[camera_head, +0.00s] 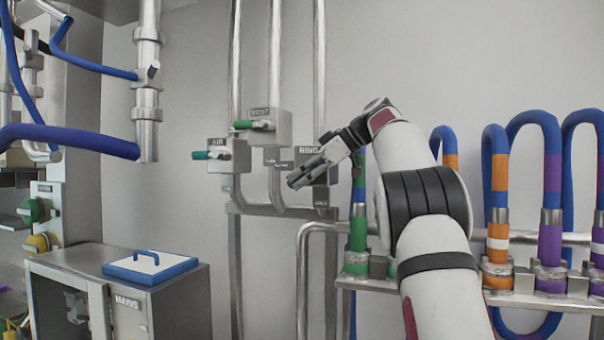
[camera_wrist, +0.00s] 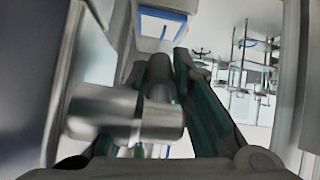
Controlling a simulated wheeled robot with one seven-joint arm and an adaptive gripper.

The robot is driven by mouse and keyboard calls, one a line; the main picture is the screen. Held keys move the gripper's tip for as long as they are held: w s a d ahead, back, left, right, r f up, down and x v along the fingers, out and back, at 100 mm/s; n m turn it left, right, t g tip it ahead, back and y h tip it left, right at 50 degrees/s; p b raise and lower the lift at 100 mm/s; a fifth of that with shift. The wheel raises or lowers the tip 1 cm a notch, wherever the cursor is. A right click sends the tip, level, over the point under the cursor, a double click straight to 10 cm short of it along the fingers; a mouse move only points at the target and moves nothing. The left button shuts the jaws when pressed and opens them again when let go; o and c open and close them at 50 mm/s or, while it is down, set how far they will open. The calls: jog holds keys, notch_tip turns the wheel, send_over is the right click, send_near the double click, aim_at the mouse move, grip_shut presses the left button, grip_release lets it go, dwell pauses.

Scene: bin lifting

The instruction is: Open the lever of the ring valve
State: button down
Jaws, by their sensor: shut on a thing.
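The ring valve (camera_head: 320,176) is a grey box labelled RING on the wall pipes in the head view, partly hidden behind my gripper (camera_head: 300,176). My gripper reaches in from the right, its fingers pointing left and down in front of the box. In the wrist view, my gripper (camera_wrist: 167,68) has its dark teal fingers on either side of a rounded grey lever (camera_wrist: 160,90) and is shut on it. A shiny metal stem (camera_wrist: 125,115) lies across the lower left, by the lever. The lever is hidden in the head view.
The VENT valve (camera_head: 270,127) and AIR valve (camera_head: 228,158), with green handles, are to the left. A MAINS cabinet (camera_head: 170,308) with a blue-rimmed lid (camera_head: 150,266) stands lower left. Coloured hoses (camera_head: 497,180) stand on a rack at right.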

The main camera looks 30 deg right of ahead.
aim_at(312, 169)
dwell(0.4)
jog(key=c, duration=1.4)
grip_release()
jog(key=shift+c, duration=0.2)
jog(key=shift+s+d, duration=0.1)
jog(key=shift+v, duration=1.5)
jog(key=s+d, duration=0.7)
jog(key=s, duration=0.2)
jog(key=shift+s, duration=0.2)
jog(key=shift+d, duration=0.1)
